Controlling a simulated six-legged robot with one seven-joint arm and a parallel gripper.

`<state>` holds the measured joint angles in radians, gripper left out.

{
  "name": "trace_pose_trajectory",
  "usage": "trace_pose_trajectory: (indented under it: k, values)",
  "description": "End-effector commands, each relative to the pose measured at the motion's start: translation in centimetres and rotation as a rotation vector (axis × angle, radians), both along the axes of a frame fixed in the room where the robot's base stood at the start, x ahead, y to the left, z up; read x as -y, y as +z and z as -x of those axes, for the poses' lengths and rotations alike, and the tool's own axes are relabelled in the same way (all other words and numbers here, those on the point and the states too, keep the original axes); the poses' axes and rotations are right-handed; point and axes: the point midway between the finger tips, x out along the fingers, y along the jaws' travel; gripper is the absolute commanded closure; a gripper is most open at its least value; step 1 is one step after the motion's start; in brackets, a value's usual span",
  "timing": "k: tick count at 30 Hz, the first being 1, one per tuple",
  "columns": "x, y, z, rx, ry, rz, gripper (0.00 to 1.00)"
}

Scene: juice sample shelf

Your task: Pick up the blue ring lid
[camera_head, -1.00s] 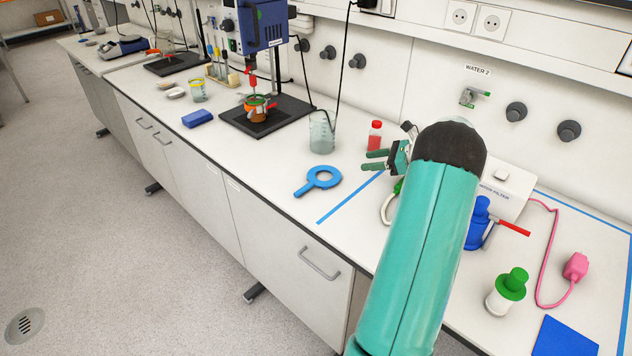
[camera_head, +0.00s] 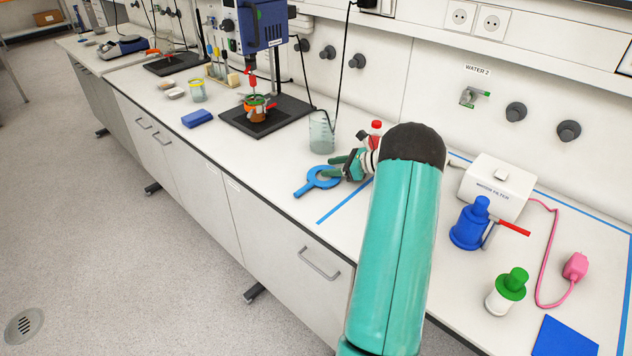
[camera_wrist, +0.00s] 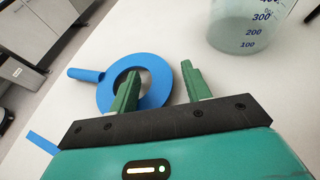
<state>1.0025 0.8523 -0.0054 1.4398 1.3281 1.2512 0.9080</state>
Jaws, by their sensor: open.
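The blue ring lid (camera_head: 312,184) lies flat on the white bench, a ring with a straight handle pointing to the lower left. In the wrist view the ring lid (camera_wrist: 105,92) is just beyond my gripper. My gripper (camera_head: 335,167) is open and empty, low near the right side of the ring. In the wrist view my gripper (camera_wrist: 160,82) has its left finger overlapping the ring's hole and its right finger outside the ring's right edge. Part of the ring is hidden behind the left finger. I cannot tell how high the fingertips are above the bench.
A glass beaker (camera_head: 321,133) stands close behind the ring lid, also at the upper right of the wrist view (camera_wrist: 250,28). A red-capped bottle (camera_head: 376,130) is behind my gripper.

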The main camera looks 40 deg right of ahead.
Motion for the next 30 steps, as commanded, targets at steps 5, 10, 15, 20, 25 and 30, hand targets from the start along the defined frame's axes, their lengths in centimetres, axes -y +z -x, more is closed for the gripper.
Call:
trace_pose_trajectory:
  k: [5, 10, 15, 20, 25, 30]
  values:
    - [-0.26, -0.20, -0.56, 0.001, -0.001, 0.001, 0.52]
    - [-0.25, -0.20, -0.53, 0.001, -0.001, 0.001, 0.66]
    - [-0.24, -0.20, -0.51, 0.000, -0.001, 0.000, 0.99]
    - [-0.24, -0.21, -0.51, 0.000, -0.001, 0.000, 1.00]
    - [-0.23, -0.21, -0.50, 0.000, -0.001, 0.000, 1.00]
    - [-0.21, 0.33, -0.50, 0.001, -0.001, 0.001, 1.00]
